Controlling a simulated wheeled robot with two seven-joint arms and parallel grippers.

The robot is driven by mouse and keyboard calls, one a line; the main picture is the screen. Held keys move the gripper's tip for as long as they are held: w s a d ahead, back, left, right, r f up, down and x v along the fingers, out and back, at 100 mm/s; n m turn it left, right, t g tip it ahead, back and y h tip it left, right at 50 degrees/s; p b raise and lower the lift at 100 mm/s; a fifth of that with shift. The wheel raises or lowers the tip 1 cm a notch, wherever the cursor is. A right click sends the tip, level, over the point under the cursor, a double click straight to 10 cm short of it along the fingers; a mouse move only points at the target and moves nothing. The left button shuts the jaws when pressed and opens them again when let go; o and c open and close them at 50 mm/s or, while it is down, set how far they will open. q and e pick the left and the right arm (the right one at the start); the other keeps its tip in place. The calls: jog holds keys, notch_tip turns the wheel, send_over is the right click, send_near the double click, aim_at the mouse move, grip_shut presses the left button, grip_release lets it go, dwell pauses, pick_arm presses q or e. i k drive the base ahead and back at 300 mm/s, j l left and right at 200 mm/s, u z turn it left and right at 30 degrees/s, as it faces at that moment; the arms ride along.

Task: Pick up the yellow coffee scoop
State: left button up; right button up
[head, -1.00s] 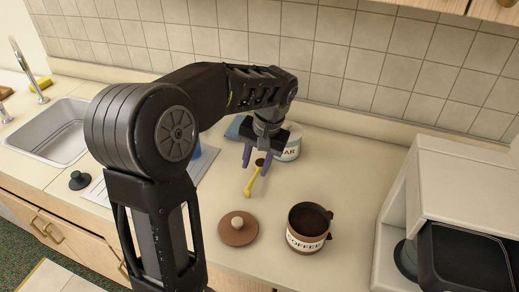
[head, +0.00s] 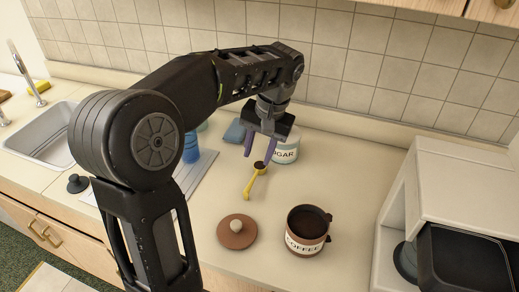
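The yellow coffee scoop (head: 253,181) lies on the counter, its dark-looking bowl end toward the back and its handle toward the front left. My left gripper (head: 258,156) is open and empty just above and behind the scoop. Its two purple fingers point down and stand apart, the right fingertip close to the bowl end in the picture. Whether that finger touches the scoop I cannot tell. The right gripper is not in view.
A brown coffee canister (head: 307,229), open on top, stands front right of the scoop. Its lid (head: 237,232) lies to the left. A sugar canister (head: 286,151) stands close behind the gripper. A blue cup (head: 191,147) is at left, a white machine (head: 455,185) at right.

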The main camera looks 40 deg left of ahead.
aim_at(258, 168)
jog(key=k, duration=1)
